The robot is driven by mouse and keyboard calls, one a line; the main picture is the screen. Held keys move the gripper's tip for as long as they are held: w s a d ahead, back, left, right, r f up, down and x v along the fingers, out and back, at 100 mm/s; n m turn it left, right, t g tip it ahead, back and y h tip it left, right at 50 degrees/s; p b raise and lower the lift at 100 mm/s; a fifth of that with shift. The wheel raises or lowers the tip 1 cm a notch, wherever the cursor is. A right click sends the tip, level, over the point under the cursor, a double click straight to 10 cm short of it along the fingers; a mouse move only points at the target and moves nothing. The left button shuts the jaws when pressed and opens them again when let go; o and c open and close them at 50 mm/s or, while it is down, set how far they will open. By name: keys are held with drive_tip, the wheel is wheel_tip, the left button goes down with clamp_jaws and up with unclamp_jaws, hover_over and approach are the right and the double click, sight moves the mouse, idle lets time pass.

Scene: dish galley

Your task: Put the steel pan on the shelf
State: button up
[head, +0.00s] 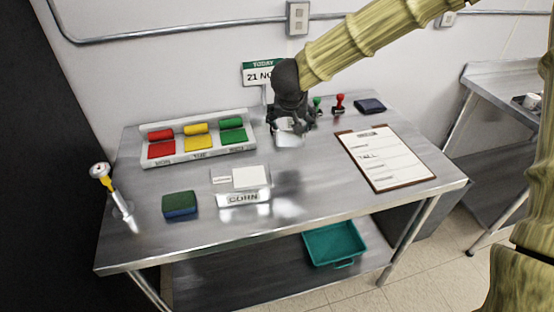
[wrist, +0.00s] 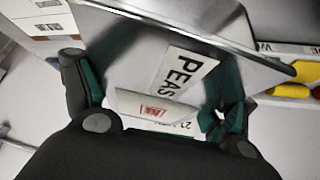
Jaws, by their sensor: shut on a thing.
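My gripper (head: 292,122) is at the back of the steel table, in front of the date sign. In the wrist view its two fingers (wrist: 160,110) are closed around a steel pan (wrist: 215,25) with a white PEAS label (wrist: 178,80). In the head view only a small pale part of the pan (head: 289,139) shows below the fingers; I cannot tell whether it touches the table. A CORN label (head: 243,198) shows at the front middle of the table, by white cards. A lower shelf (head: 220,285) runs beneath the table top.
A rack of red, yellow and green pieces (head: 198,160) stands left of my gripper. A clipboard (head: 385,158), stamps (head: 338,103) and a dark pad (head: 369,106) are at right. A sponge (head: 179,204) and a thermometer-like tool (head: 117,195) are at left. A teal bin (head: 334,244) sits on the lower shelf.

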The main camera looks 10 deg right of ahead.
drive_tip(key=w+d+b, duration=0.1)
drive_tip(key=d, duration=0.1)
drive_tip(key=w+d+f+b, duration=0.1)
drive_tip(key=w+d+b, duration=0.1)
hover_over(299, 153)
drive_tip(key=shift+w+f+b, duration=0.2)
drive_tip(key=shift+f+b, duration=0.2)
drive_tip(key=shift+f, duration=4.55)
drive_tip(key=o, duration=1.6)
drive_tip(key=shift+f, duration=0.15)
drive_tip(key=shift+c, duration=0.2)
drive_tip(key=shift+o, duration=0.6)
drive_tip(key=shift+s, duration=0.1)
